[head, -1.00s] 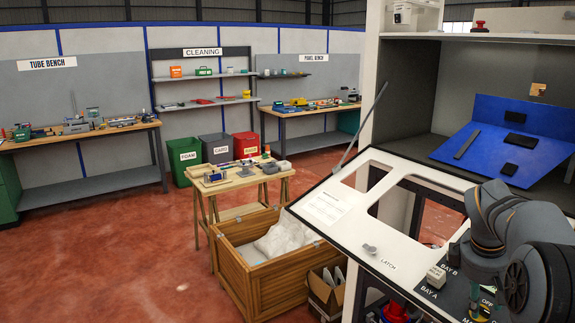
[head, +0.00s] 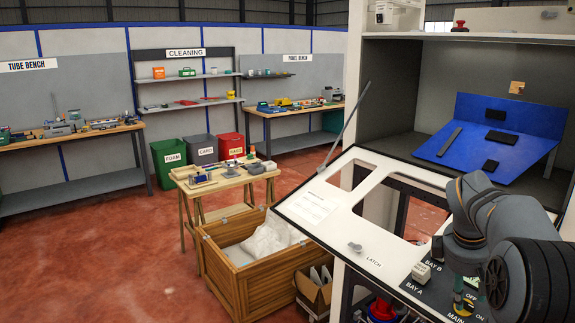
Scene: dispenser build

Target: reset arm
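My arm (head: 475,215) shows at the lower right of the head view, bent over the white control panel. Its dark grey links cover part of the panel's right side. My gripper is not clearly visible; the end of the arm runs down toward the main switch (head: 463,301) area or out of the frame. Whether it holds anything is hidden.
The white panel (head: 388,237) has cut-outs, a latch (head: 355,247) and a bay switch (head: 421,272). A blue tilted board (head: 535,120) stands in the cabinet behind. A wooden crate (head: 226,262) and a small table (head: 228,181) stand left. Red floor (head: 90,240) is clear.

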